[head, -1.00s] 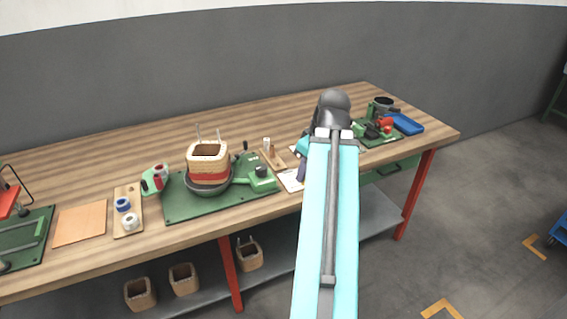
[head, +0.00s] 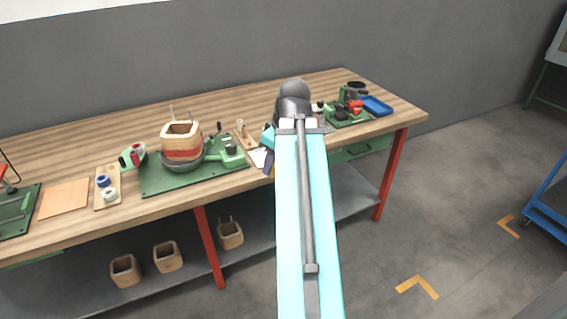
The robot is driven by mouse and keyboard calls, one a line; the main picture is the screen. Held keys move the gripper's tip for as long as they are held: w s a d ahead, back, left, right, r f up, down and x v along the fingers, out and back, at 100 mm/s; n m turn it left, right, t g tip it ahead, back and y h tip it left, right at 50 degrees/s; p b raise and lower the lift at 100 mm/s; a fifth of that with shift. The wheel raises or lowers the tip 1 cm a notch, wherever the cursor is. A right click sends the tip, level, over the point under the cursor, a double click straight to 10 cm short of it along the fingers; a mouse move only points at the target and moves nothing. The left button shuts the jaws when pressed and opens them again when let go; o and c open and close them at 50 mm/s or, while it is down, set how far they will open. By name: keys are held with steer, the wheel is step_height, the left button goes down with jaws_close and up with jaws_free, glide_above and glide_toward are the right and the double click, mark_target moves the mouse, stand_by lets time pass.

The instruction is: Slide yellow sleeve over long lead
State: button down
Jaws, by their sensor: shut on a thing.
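The coil (head: 181,141), wound in tan with a red band, sits upright on a round grey holder (head: 183,163) on a green base plate. Two thin, pale leads stand up from its top, a left lead (head: 172,112) and a right lead (head: 188,115). I cannot tell for sure which is the long one. I cannot make out a yellow sleeve. My arm reaches over the bench to the right of the coil. A dark piece shows at its left side, but my gripper's fingers and anything in them are hidden behind the arm.
A wooden stand (head: 245,137) and white paper (head: 258,157) lie between coil and arm. Tape rolls on a board (head: 107,187) and a tan sheet (head: 64,198) are to the left. A blue tray (head: 376,106) is at right. Spare coils (head: 168,256) sit on the lower shelf.

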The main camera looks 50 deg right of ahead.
steer(key=w+a, duration=0.7)
steer(key=a, duration=0.4)
steer(key=w+a+m, duration=0.1)
steer(key=w+a, duration=0.7)
steer(key=a, duration=0.4)
steer(key=w+a, duration=0.8)
steer(key=a, duration=0.3)
steer(key=shift+a+r+m+h, duration=0.15)
steer(key=shift+a+m+h, duration=0.15)
steer(key=shift+a+m, duration=0.1)
